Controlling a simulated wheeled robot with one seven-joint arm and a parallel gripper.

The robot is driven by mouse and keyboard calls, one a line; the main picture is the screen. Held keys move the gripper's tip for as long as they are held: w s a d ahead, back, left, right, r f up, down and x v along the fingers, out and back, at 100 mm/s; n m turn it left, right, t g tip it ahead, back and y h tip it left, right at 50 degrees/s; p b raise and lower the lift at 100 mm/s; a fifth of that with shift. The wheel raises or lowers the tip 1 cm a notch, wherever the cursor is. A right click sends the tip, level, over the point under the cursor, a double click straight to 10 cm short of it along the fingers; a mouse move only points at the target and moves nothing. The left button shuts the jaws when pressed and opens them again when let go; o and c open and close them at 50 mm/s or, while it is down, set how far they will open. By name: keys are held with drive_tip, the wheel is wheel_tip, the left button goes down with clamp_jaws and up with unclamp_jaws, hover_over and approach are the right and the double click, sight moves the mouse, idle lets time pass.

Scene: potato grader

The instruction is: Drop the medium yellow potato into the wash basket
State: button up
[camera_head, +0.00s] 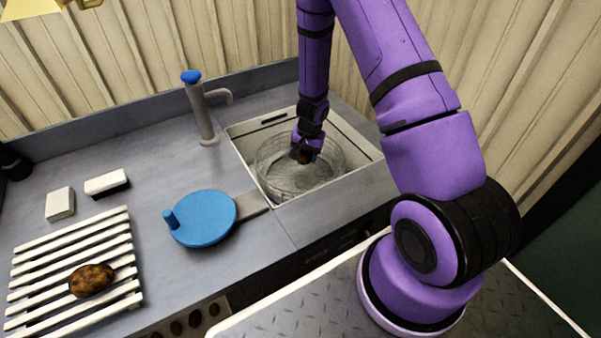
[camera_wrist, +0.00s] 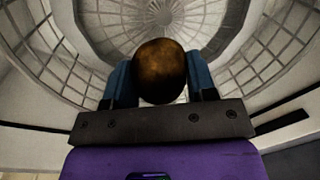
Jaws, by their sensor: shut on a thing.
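A brownish-yellow potato (camera_wrist: 160,72) sits between the two blue fingers of my gripper (camera_wrist: 160,85) in the wrist view. The gripper is shut on it. In the head view my gripper (camera_head: 305,152) points down into the wash basket, and the potato (camera_head: 304,157) shows as a small brown patch below it. The round wire wash basket (camera_head: 275,178) sits in the sink, and its mesh wall (camera_wrist: 55,62) and ringed floor show beneath the potato in the wrist view. The gap between potato and basket floor is hard to judge.
Another brown potato (camera_head: 92,281) lies on a white slatted rack (camera_head: 70,258) at the left. Two small white blocks (camera_head: 60,203) (camera_head: 106,183) lie near the rack.

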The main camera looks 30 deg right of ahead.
drive_tip(key=o, duration=1)
drive_tip(key=r, duration=1)
drive_tip(key=shift+s+d+r, duration=0.35)
drive_tip(key=shift+s+r, duration=0.05)
